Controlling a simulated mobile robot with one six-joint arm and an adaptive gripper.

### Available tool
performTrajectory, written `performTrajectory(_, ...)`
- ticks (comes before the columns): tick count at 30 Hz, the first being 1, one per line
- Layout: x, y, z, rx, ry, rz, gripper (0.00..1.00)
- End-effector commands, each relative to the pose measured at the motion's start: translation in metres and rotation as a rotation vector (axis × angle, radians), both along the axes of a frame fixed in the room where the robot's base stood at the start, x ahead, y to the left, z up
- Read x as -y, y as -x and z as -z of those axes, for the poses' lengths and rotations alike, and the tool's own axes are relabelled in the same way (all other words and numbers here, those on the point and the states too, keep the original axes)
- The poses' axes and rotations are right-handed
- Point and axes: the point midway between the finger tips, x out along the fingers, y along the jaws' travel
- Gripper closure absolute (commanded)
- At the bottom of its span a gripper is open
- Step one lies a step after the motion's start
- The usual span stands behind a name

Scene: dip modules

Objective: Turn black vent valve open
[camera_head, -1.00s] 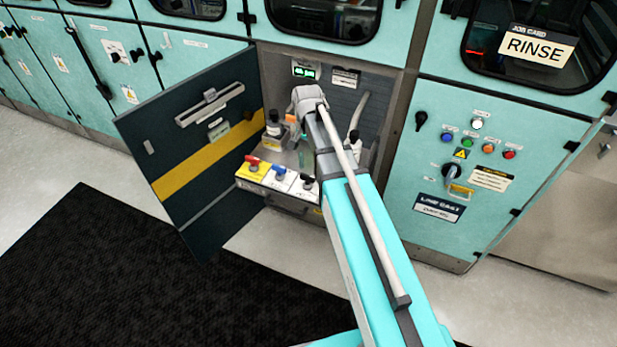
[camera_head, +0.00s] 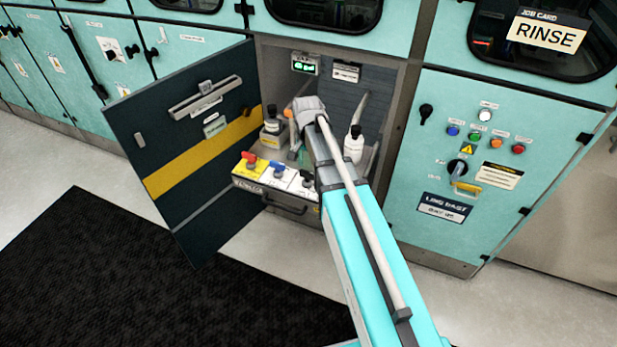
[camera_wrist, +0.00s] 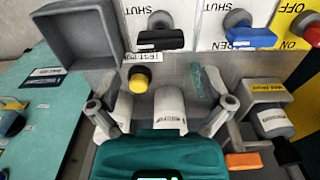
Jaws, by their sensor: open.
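The black vent valve (camera_head: 304,179) is the rightmost of three coloured handles on the front ledge of the open cabinet. In the wrist view the black valve (camera_wrist: 160,38) is at top centre, its handle crosswise in the picture on a white plate lettered SHUT. My gripper (camera_wrist: 160,104) is open, its two fingers spread apart. It is apart from the valve, which appears above the fingers in the wrist picture. A white bottle (camera_wrist: 169,105) shows between the fingers, but I cannot tell its depth. In the head view my arm hides the fingers.
The blue valve (camera_head: 277,168) and red valve (camera_head: 250,160) stand beside the black one. Several bottles, including a white one (camera_head: 353,146), stand inside the cabinet. The dark door (camera_head: 190,175) is swung open on the left. A grey square box (camera_wrist: 82,50) is near the black valve.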

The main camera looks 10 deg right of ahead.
Motion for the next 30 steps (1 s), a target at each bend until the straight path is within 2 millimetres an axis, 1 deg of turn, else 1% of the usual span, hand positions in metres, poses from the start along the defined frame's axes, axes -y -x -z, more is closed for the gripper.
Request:
performTrajectory(1,0.000,0.000,0.008,0.000,0.000,0.000,0.00)
performTrajectory(18,0.000,0.000,0.049,0.000,0.000,-0.001,0.00)
performTrajectory(24,0.000,0.000,0.059,0.000,0.000,-0.001,0.00)
performTrajectory(30,0.000,0.000,0.062,0.000,0.000,-0.001,0.00)
